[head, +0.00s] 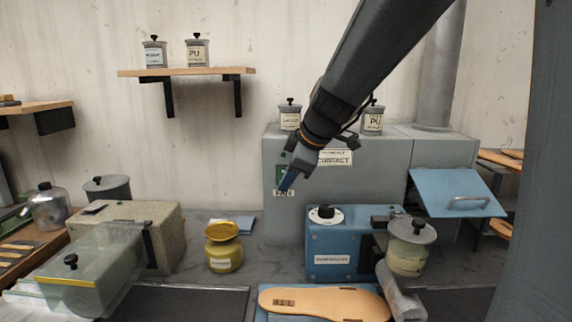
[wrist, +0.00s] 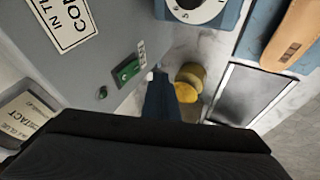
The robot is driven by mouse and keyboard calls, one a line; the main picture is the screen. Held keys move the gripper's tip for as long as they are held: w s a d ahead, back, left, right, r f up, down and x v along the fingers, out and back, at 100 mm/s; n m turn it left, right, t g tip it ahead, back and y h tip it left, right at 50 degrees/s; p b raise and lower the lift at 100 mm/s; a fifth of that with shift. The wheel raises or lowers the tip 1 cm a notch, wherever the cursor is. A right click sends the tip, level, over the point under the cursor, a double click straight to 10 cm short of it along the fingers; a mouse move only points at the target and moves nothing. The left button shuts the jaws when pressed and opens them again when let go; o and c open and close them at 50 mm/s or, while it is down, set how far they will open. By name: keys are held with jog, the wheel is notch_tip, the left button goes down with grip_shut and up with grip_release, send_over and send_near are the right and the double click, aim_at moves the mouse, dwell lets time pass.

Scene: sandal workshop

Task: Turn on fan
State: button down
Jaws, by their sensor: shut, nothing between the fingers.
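A green switch (wrist: 127,71) with a small white label (wrist: 141,51) sits on the front face of the grey cabinet (head: 360,190). In the head view that label, which appears to read FAN (head: 283,193), is partly behind my gripper (head: 286,183). My gripper is shut and empty, its blue fingertips in front of the cabinet's left side by the switch. In the wrist view its blue fingers (wrist: 160,97) point toward the cabinet face, just right of the switch. I cannot tell whether they touch it. A dark green round knob (wrist: 102,92) is beside the switch.
A blue box with a white dial (head: 325,214) and a grey-lidded pot (head: 410,245) stand right of my gripper. A yellow jar (head: 223,250) stands lower left. An orange insole (head: 325,303) lies in front. Bare counter lies between jar and blue box.

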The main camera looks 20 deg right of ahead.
jog(key=shift+w+d+f+p, duration=0.1)
jog(key=shift+w+d+p, duration=0.15)
jog(key=shift+w, duration=0.4)
jog(key=shift+w+d+f+p, duration=0.15)
jog(key=shift+w+p, duration=0.1)
jog(key=shift+w, duration=0.35)
jog(key=shift+w+d+f+p, duration=0.1)
jog(key=shift+w+d+p, duration=0.15)
jog(key=shift+w, duration=0.4)
jog(key=shift+w+b, duration=0.1)
jog(key=shift+b, duration=0.25)
jog(key=b, duration=0.3)
jog(key=shift+w+f, duration=0.25)
jog(key=shift+f, duration=0.15)
jog(key=shift+f+b, duration=0.1)
jog(key=shift+b, duration=0.35)
jog(key=shift+r, duration=0.3)
